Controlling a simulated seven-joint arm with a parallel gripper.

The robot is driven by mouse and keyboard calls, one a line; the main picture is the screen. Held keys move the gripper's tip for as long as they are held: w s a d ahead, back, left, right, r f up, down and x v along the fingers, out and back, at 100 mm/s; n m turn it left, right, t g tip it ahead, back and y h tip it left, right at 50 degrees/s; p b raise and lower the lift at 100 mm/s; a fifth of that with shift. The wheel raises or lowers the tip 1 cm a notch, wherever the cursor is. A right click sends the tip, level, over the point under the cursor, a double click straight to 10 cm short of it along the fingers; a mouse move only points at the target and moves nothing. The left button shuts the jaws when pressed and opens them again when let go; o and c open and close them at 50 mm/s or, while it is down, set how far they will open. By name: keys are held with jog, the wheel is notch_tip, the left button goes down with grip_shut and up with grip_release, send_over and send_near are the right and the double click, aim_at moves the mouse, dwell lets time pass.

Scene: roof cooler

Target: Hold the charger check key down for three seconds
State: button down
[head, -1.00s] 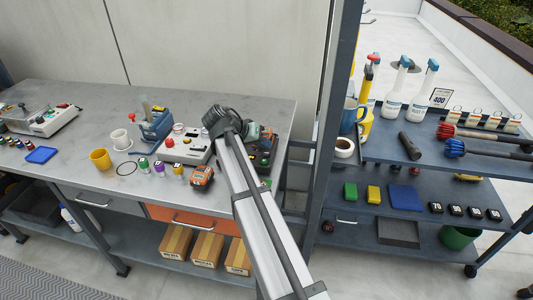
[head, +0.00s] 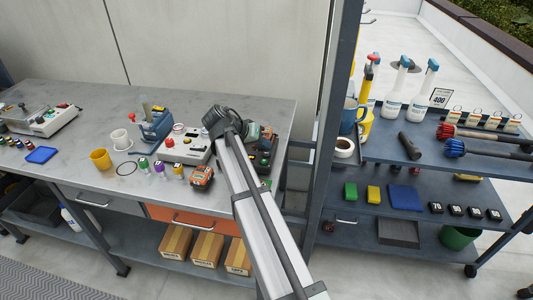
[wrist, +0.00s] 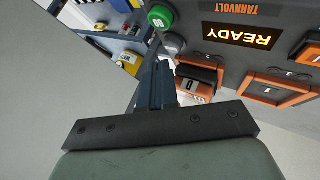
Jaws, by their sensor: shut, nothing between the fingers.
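The charger (wrist: 225,60) is a dark panel in the wrist view, marked TARNVOLT, with an amber READY display (wrist: 237,36). A round green key (wrist: 160,17) with a white mark sits on its near edge, and a grey round knob or key (wrist: 173,43) lies beside it. My gripper (wrist: 156,72) is shut and empty, its fingertips close to the grey one; I cannot tell whether they touch. In the head view the charger (head: 262,160) is partly hidden by my arm, and my gripper (head: 268,134) is above it.
Orange-framed bays (wrist: 268,88) are on the charger, one holding a dark block (wrist: 200,72). A blue shelf cart (head: 440,175) stands to the right.

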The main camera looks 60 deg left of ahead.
aim_at(264, 155)
jog(key=shift+f, duration=0.75)
dwell(1.6)
jog(key=shift+r, duration=0.1)
dwell(3.3)
jog(key=shift+r, duration=0.7)
jog(key=shift+r, duration=0.1)
jog(key=shift+r, duration=2.45)
